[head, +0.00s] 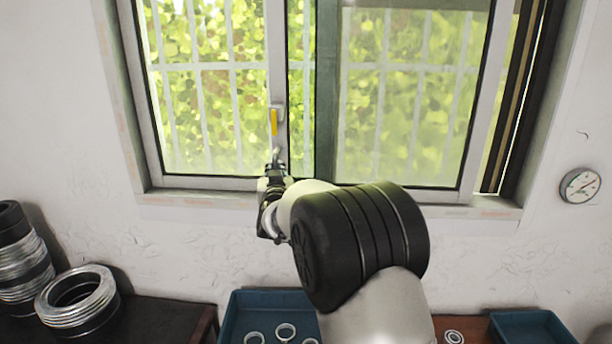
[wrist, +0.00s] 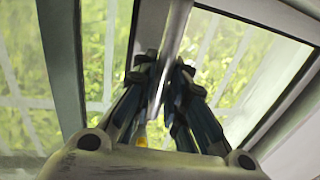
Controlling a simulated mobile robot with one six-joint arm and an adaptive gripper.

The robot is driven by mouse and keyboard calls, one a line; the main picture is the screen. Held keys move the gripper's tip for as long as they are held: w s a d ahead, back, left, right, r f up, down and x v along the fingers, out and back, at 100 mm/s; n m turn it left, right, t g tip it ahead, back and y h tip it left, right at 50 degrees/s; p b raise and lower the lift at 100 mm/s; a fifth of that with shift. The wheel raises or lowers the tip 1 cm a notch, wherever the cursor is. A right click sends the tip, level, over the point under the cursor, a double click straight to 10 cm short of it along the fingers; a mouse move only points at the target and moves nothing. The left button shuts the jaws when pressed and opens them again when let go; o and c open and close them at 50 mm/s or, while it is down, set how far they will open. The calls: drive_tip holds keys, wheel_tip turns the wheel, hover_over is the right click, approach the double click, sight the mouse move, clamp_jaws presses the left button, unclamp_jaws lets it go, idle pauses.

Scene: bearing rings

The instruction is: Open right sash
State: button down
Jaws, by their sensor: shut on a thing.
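The window's right sash (head: 481,120) shows in the head view. Its light right stile stands left of the dark right jamb, with a narrow gap between them. A light stile (head: 278,60) near the window's middle carries a handle with a yellow part (head: 274,122). My gripper (head: 275,163) is at the lower end of this handle, against that stile. In the wrist view, my gripper (wrist: 162,82) is shut around a slim grey bar (wrist: 176,32), apparently the handle. A small yellow spot (wrist: 142,141) shows low between the fingers. The exact finger contact is hard to see.
The sill (head: 420,210) runs below my gripper. A round gauge (head: 580,185) hangs on the wall at right. Stacked metal rings (head: 78,300) stand on a dark bench at lower left. Blue trays (head: 234,315) lie below.

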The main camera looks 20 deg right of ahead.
drive_tip(key=w+a+p, duration=0.5)
drive_tip(key=a, duration=0.7)
drive_tip(key=c, duration=1.6)
unclamp_jaws()
drive_tip(key=shift+d, duration=0.1)
drive_tip(key=shift+s, duration=0.1)
drive_tip(key=s+a, duration=0.2)
drive_tip(key=s, duration=0.9)
drive_tip(key=shift+s+a, duration=0.2)
drive_tip(key=shift+s, duration=0.15)
